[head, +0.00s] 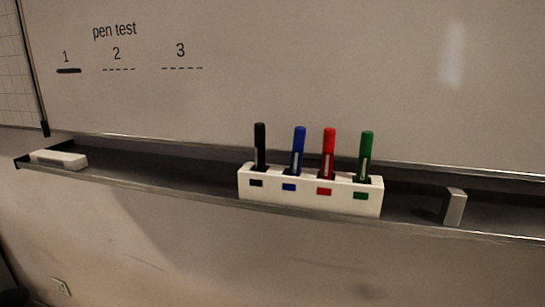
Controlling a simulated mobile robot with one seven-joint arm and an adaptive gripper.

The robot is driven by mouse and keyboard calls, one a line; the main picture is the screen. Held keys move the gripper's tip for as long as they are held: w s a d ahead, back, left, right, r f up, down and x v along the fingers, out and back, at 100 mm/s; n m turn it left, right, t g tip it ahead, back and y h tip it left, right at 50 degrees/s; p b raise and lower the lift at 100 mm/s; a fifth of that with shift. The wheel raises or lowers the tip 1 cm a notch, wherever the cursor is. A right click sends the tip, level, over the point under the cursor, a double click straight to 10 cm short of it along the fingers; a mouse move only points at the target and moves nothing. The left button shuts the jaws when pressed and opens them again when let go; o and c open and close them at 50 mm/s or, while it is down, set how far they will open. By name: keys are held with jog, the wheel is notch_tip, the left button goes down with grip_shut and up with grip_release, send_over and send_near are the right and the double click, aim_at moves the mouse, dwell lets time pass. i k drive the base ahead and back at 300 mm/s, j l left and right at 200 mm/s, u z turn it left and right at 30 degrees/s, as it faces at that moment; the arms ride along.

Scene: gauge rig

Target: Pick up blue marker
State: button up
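The blue marker (298,150) stands upright, tilted slightly, in a white holder (310,201) on the whiteboard's tray. It is second from the left, above a blue square on the holder's front. Its lower end is hidden inside the holder. My gripper is not in view.
A black marker (260,147) stands left of the blue one. A red marker (328,153) and a green marker (365,156) stand to its right. A white eraser-like block (58,160) lies at the tray's left end. A small upright block (454,206) stands right of the holder.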

aim_at(300, 132)
jog(key=l+u, duration=0.1)
jog(key=u, duration=0.3)
jog(key=l+u, duration=0.1)
jog(key=u, duration=0.35)
jog(key=k+u, duration=0.1)
jog(key=u, duration=0.3)
jog(key=l+u, duration=0.15)
jog(key=u, duration=0.25)
jog(key=k+l, duration=0.45)
jog(key=k, duration=0.2)
